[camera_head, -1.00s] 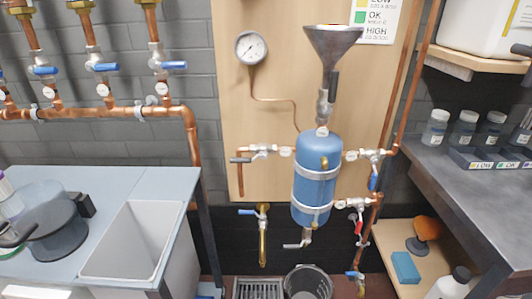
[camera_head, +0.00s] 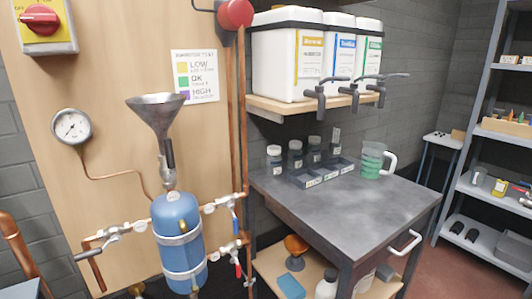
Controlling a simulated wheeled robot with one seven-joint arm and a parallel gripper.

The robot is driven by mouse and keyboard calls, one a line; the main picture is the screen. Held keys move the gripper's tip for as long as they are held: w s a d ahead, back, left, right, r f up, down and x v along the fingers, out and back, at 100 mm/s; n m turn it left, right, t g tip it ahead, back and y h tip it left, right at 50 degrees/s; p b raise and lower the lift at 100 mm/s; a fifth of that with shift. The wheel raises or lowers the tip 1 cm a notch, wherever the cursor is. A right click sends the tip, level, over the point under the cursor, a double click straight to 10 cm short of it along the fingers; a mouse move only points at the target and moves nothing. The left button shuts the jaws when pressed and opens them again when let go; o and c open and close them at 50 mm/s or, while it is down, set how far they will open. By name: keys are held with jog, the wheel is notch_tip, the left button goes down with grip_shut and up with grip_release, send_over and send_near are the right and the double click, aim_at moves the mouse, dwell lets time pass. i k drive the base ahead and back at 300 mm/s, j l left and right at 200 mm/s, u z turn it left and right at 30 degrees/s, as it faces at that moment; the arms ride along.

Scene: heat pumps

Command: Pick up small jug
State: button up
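A small clear jug (camera_head: 372,161) with green markings and a white handle on its right side stands upright at the back right of the grey metal table (camera_head: 345,205). Nothing stands in front of it in this view. My gripper and arm do not show.
White canisters with taps (camera_head: 290,65) sit on a shelf above. A blue tank with a funnel (camera_head: 178,240) is at the left, shelving (camera_head: 500,200) at the right. The table's front is clear.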

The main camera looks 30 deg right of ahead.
aim_at(374, 155)
jog(key=l+z, duration=0.15)
jog(key=z, duration=0.2)
jog(key=l+z, duration=0.15)
jog(key=z, duration=0.25)
